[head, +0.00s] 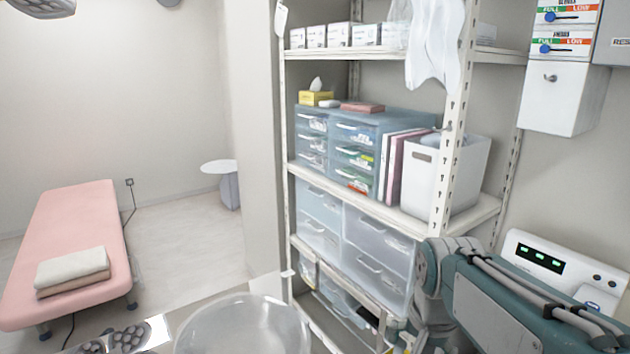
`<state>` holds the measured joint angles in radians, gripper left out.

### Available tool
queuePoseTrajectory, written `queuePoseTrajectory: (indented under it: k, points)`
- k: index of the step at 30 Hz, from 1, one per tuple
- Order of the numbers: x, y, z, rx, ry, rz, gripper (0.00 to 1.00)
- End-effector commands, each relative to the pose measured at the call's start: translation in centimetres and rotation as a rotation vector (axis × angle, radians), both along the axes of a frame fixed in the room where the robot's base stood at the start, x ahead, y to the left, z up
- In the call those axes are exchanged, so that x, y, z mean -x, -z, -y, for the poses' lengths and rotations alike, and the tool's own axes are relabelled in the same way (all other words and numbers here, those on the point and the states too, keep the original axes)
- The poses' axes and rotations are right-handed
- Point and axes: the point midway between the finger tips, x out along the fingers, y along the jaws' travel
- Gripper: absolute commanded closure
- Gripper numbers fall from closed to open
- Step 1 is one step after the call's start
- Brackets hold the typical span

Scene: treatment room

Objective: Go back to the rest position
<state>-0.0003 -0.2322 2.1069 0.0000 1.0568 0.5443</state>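The teal and grey links of my arm reach in from the lower right corner, with dark hoses along them. The arm bends at a joint in front of the lower right of the shelf unit. My gripper cannot be made out; the arm runs down out of the picture below that joint. Whether anything is held does not show.
A metal shelf unit (463,130) with drawers, boxes and a white bin (458,185) stands close behind my arm. A white device (565,262) with green displays is at right. A pink bed (75,238) with folded towels (72,268) stands left; the floor (185,255) beside it is clear.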

Motion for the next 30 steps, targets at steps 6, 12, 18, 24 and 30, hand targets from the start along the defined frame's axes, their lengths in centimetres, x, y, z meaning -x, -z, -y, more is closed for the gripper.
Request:
queuePoseTrajectory:
  k: [6, 12, 18, 24, 30]
  points:
    - [5.7, -0.7, 0.0, 0.065, -0.23, 0.13, 0.0]
    - [9.9, 0.0, 0.0, 0.143, -0.421, 0.231, 0.0]
    - [11.6, 0.7, 0.0, 0.186, -0.509, 0.274, 0.0]
    - [11.7, 0.8, 0.0, 0.189, -0.515, 0.274, 0.0]
    - [11.6, 0.7, 0.0, 0.188, -0.513, 0.274, 0.0]
